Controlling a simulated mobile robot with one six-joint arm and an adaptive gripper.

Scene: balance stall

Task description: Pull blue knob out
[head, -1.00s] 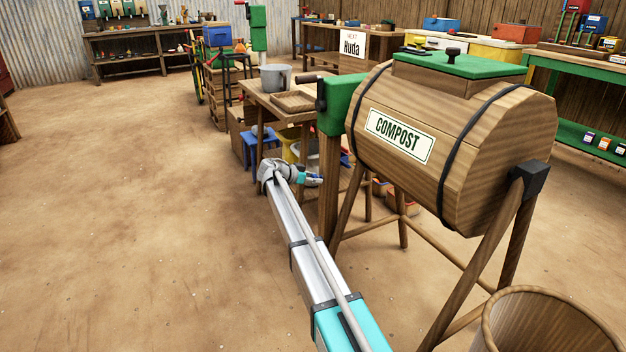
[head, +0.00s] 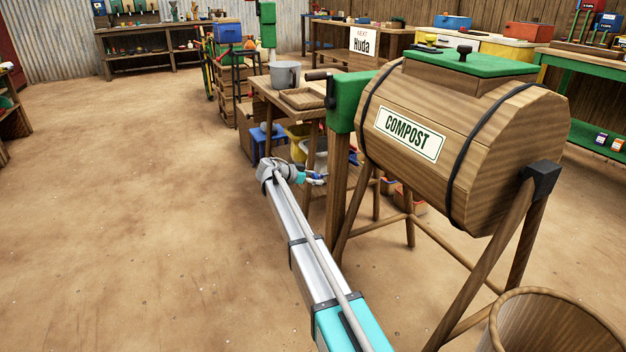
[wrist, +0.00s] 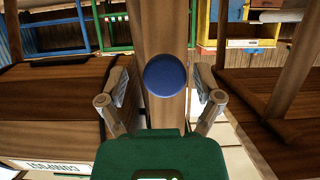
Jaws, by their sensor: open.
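The round blue knob (wrist: 165,75) is in the middle of the wrist view, in front of a wooden post (wrist: 160,30). How far the fingertips are from the knob in depth I cannot tell. In the head view my gripper (head: 314,179) is small, left of the post (head: 338,185) and green housing (head: 347,100). I cannot make out the knob there.
The compost drum (head: 460,165) stands on wooden legs right of my arm; its label (head: 409,134) shows upside down in the wrist view. A table with a grey pot (head: 285,75) stands behind. A barrel (head: 550,320) is at lower right. The floor on the left is clear.

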